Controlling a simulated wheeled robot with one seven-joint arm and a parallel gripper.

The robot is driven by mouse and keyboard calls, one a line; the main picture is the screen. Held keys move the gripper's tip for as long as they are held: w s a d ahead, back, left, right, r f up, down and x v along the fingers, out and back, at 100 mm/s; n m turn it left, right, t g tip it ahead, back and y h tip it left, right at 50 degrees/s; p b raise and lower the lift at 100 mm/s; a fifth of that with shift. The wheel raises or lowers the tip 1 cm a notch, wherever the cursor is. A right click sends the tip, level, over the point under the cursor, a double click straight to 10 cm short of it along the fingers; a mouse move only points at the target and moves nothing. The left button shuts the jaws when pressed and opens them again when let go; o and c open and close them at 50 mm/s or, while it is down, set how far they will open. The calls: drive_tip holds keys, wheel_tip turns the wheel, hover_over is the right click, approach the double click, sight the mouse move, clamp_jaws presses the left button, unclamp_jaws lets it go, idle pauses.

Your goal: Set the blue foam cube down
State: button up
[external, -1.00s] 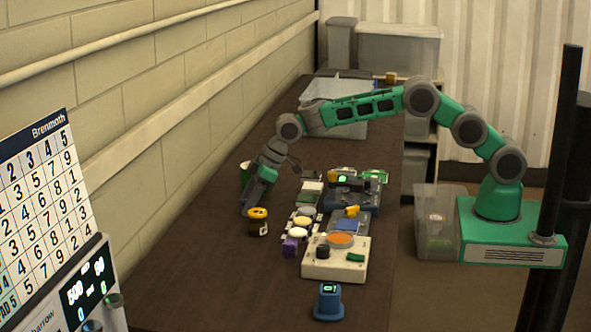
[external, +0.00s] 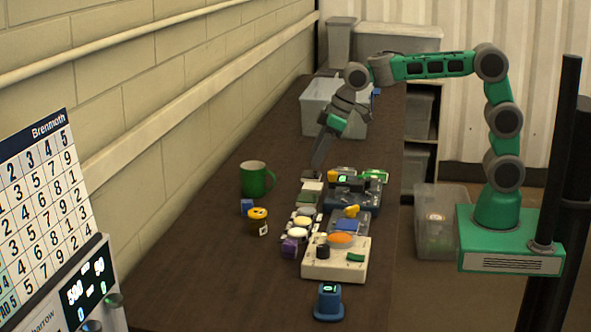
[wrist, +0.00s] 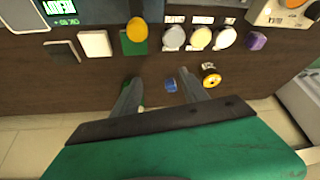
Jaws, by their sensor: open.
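The blue foam cube (external: 247,207) rests on the dark tabletop, just in front of the green mug (external: 254,179) and left of the yellow-lidded jar (external: 258,222). My gripper (external: 318,160) is open and empty, raised above the table behind the row of small items, well apart from the cube. In the wrist view the cube (wrist: 171,85) appears between my two spread fingers (wrist: 158,76), but far below them on the table. The jar (wrist: 210,76) shows beside it. The mug is mostly hidden behind a finger there.
A row of pads and round pieces (external: 301,222), a cream device with an orange disc (external: 335,262) and dark devices (external: 352,192) fill the table's right side. A grey bin (external: 320,120) stands at the back. The left front of the table is clear.

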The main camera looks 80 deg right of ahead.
drive_tip(key=s+d+f+m, duration=0.1)
drive_tip(key=s+d+f, duration=0.1)
drive_tip(key=s, duration=1)
drive_tip(key=s+d+f+m+g+h, duration=0.1)
drive_tip(key=s+d+f, duration=0.2)
drive_tip(key=s, duration=1)
wheel_tip(320, 180, down, 2)
drive_tip(key=shift+s+d+f+m, duration=0.2)
drive_tip(key=shift+d+m, duration=0.05)
drive_tip(key=shift+m, duration=0.05)
